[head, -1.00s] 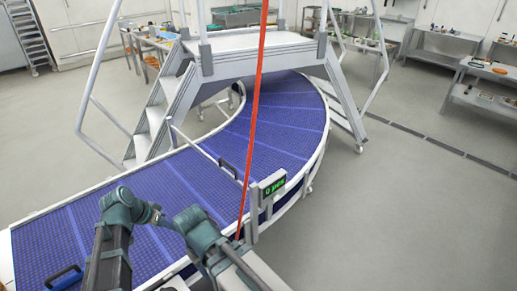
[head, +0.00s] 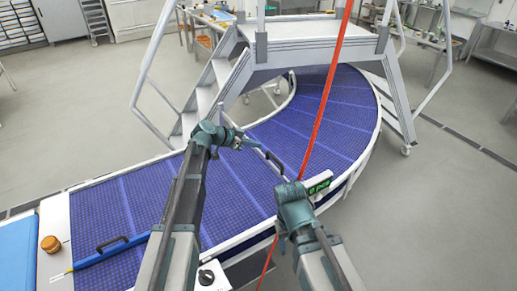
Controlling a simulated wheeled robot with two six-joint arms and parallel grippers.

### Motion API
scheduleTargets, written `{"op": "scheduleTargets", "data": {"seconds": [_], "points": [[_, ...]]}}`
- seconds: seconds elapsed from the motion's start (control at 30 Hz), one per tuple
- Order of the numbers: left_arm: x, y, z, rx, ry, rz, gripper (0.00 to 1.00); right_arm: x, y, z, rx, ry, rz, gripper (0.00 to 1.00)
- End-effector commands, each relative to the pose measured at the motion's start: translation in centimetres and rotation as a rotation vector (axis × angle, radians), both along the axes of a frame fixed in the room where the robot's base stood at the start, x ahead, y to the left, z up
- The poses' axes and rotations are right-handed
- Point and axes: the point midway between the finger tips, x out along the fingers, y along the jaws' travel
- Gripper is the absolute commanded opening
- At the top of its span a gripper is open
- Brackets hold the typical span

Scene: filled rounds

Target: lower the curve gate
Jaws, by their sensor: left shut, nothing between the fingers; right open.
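The curve gate (head: 257,148) is a thin pale bar with a black handle (head: 273,162), crossing the blue curved conveyor (head: 318,125). Its near end is by the post with the green display (head: 318,188); my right gripper partly hides that end. I cannot tell how high the bar sits above the belt. My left gripper (head: 246,142) is shut and empty, over the belt close to the bar, left of the black handle; I cannot tell if it touches. My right gripper (head: 283,183) is open near the display, its fingers mostly hidden by its wrist.
White steps with a platform (head: 310,46) span the conveyor behind. A blue bar with a black handle (head: 112,243), an orange jar (head: 50,244) and a knob (head: 207,276) are near left.

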Motion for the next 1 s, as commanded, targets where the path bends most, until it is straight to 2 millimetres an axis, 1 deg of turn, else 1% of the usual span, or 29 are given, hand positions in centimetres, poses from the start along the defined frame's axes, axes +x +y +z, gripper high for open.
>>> {"op": "scheduleTargets", "data": {"seconds": [0.03,0.3,0.37,0.5,0.63,0.8,1.0], "points": [[0.7,-0.9,-1.3,0.0,0.0,-0.004,0.0,0.0,0.0,-1.2,0.0,0.0,0.0,0.5],[3.5,-4.7,-4.4,0.0,0.0,-0.004,0.0,0.0,0.0,-4.4,0.0,-0.001,0.006,0.5],[3.9,-5.3,-5.1,0.001,0.001,-0.002,0.0,0.0,0.0,-5.1,-0.001,-0.001,0.007,0.5],[3.8,-5.4,-6.6,0.0,0.001,-0.001,0.0,0.0,0.0,-6.6,-0.002,0.001,0.011,0.5],[3.9,-5.5,-7.5,0.0,0.001,-0.001,0.0,0.0,0.0,-7.5,-0.003,0.0,0.013,0.5],[3.9,-5.7,-8.0,0.0,0.001,-0.001,0.0,0.0,0.0,-8.0,-0.002,0.001,0.015,0.5],[3.9,-5.7,-8.1,0.0,0.001,-0.001,0.0,0.0,0.0,-8.0,-0.002,0.001,0.015,0.5]]}}
